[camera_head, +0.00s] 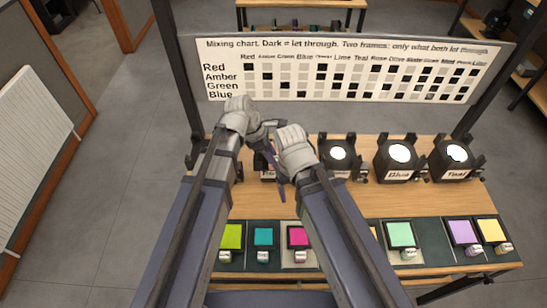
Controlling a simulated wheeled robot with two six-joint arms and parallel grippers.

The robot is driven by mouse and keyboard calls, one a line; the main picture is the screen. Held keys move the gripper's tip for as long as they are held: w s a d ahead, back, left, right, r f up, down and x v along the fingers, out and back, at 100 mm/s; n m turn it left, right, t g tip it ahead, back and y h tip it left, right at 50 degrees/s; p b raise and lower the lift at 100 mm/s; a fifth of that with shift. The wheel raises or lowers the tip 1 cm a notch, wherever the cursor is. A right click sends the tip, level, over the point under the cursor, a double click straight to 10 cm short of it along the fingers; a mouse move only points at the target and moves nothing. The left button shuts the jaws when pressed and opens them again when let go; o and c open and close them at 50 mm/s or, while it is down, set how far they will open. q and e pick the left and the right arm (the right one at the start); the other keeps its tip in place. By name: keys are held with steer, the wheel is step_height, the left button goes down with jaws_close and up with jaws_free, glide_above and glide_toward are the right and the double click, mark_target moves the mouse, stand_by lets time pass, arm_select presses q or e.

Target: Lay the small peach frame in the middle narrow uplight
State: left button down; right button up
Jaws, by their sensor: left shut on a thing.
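My left gripper (268,148) is at the middle of the table's back part, close beside my right wrist. It is shut on a thin dark-edged frame (279,183), seen nearly edge-on; its colour cannot be told. No peach frame shows clearly elsewhere. Three black uplights with bright white lenses stand at the back right: one beside my right arm (339,155), one labelled Blue (398,156) and one labelled Teal (456,157). Further uplights behind my grippers are mostly hidden, and I cannot make out the middle narrow one. My right gripper's fingers are hidden by its own wrist.
Colour frames lie along the front on dark mats: lime (230,236), teal (263,237), magenta (299,236), mint (400,234), purple (463,232) and yellow (491,230). My arms hide the front middle. A mixing chart board (350,60) stands behind the wooden table (440,203).

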arm_select(q)
steer(key=shift+f+b, duration=0.8)
steer(key=shift+f, duration=0.05)
steer(key=c, duration=0.6)
jaws_free()
steer(key=shift+r, duration=0.1)
steer(key=p+v, duration=0.7)
steer(key=shift+a+r, duration=0.2)
steer(key=shift+r, duration=0.15)
steer(key=shift+r+p, duration=0.1)
steer(key=shift+p, duration=0.25)
step_height(320, 180, up, 7)
steer(key=p, duration=0.6)
steer(key=shift+p, duration=0.3)
